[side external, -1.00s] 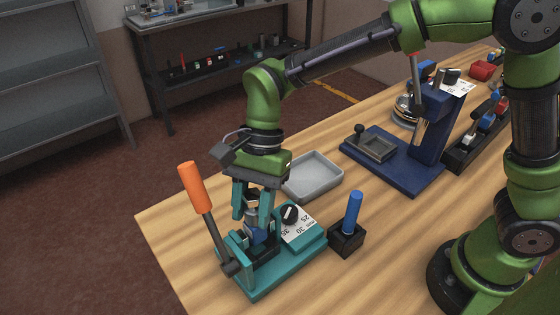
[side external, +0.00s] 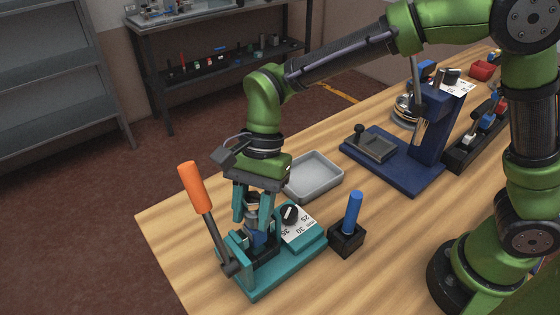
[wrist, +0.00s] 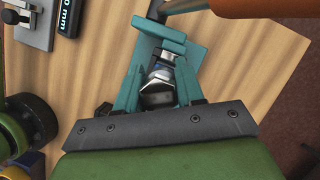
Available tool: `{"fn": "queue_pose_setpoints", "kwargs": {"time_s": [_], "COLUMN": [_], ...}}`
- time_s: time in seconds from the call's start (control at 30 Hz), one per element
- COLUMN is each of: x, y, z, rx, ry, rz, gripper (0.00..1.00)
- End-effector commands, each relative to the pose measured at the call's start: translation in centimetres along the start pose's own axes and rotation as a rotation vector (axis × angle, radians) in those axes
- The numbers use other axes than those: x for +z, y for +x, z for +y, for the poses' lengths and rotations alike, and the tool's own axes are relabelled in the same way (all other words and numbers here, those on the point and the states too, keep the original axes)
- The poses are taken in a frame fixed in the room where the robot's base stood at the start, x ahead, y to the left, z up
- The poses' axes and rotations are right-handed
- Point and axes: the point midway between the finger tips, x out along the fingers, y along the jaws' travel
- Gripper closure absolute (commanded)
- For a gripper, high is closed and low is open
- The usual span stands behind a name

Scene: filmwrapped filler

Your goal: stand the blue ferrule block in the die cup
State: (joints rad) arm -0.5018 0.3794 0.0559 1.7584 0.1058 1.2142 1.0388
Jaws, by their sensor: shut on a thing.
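My gripper (side external: 252,216) points down over the teal press (side external: 285,277) at the front of the bench. Its teal fingers are shut on the ferrule block (side external: 257,237), which has a dark blue body and a shiny metal top. In the wrist view the metal part of the block (wrist: 158,92) shows between the fingers (wrist: 160,88). The block looks upright, low inside the press frame. The die cup is hidden by the block, fingers and frame, so I cannot tell whether the block is seated in it.
The press's orange-handled lever (side external: 195,188) rises close on the left of my gripper. A dial plate (side external: 297,222) is on the right. A black holder with a blue rod (side external: 352,212), a grey tray (side external: 313,177) and a navy press stand (side external: 427,145) are nearby.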

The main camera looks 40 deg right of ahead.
Motion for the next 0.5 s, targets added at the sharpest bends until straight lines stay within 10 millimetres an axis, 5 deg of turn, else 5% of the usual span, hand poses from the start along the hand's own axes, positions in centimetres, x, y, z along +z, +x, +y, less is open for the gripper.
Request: {"fn": "queue_pose_setpoints", "kwargs": {"time_s": [0.5], "x": [-0.5], "y": [1.2], "z": [0.0], "rx": [0.001], "ry": [0.0], "rz": [0.0], "gripper": [1.0]}}
